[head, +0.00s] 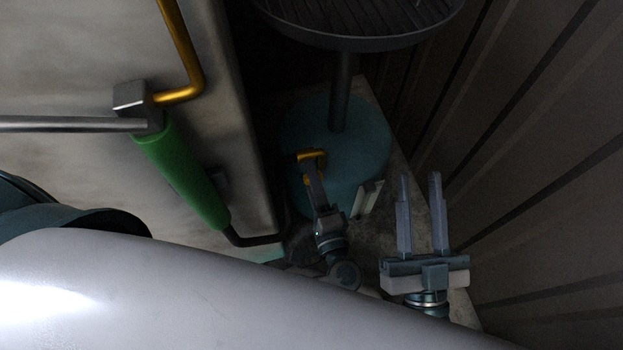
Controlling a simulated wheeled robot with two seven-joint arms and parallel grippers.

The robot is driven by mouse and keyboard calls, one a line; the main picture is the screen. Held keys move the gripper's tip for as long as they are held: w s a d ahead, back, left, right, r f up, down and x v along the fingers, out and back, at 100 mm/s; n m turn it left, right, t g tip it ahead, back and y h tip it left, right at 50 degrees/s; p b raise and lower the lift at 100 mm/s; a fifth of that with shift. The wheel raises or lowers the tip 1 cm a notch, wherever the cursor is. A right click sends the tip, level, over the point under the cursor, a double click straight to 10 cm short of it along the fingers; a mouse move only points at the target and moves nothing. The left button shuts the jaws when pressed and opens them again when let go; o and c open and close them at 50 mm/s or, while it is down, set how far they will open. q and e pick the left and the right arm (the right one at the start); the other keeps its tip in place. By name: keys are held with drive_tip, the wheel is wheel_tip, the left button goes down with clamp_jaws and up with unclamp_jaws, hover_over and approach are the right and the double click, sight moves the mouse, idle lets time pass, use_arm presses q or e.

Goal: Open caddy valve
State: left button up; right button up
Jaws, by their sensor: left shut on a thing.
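The caddy (362,135) is a round teal drum with a dark post rising from it to a round dark tray (365,42). A yellow-orange valve handle (318,154) is at the left part of the drum. My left gripper (311,168) is at this handle, seen edge-on, with its fingers shut on it. The fingers hide part of the handle, so its exact turn is hard to tell. My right gripper (420,200) is right of the drum, with its two fingers apart and nothing between them.
A pale wall or panel (80,60) stands left of the caddy, carrying a green cylinder (180,172), an orange pipe (179,45) and a grey rod (65,124). A dark ribbed wall (540,150) is close on the right. The gap around the caddy is narrow and dim.

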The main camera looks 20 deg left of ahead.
use_arm(q)
drive_tip(key=shift+n, duration=0.3)
use_arm(e)
drive_tip(key=shift+s+r+t+y, duration=0.3)
drive_tip(key=shift+s+r+t, duration=0.35)
drive_tip(key=shift+r, duration=0.25)
use_arm(q)
drive_tip(key=o, duration=1)
